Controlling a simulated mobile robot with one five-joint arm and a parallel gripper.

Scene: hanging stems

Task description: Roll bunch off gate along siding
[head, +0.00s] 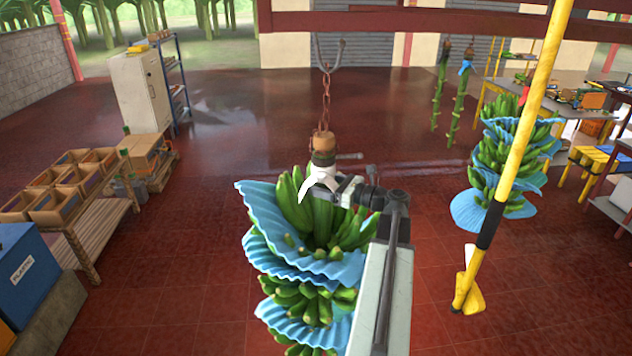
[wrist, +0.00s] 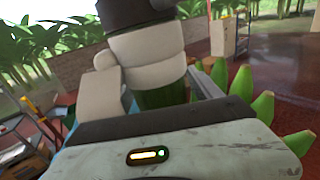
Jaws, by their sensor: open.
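A green banana bunch (head: 312,305) with blue sheets between its tiers hangs upright by a rusty chain (head: 326,100) from a metal hook (head: 330,55). Below the chain are an orange-brown block (head: 322,143) and a dark cap over the stem. My gripper (head: 322,184) is open at the stem top, just under the cap, with its pale fingers close to the stem. In the wrist view, my gripper (wrist: 140,90) has pale pieces in front of and beside the green stem (wrist: 166,97); contact cannot be told. I cannot identify the gate or siding with certainty.
A red overhead beam (head: 430,22) crosses the top. A yellow pole with a black band (head: 510,160) stands in the right foreground. Another bunch (head: 505,160) hangs behind it. Crates (head: 75,175) on a bench stand left. Red floor is clear behind the bunch.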

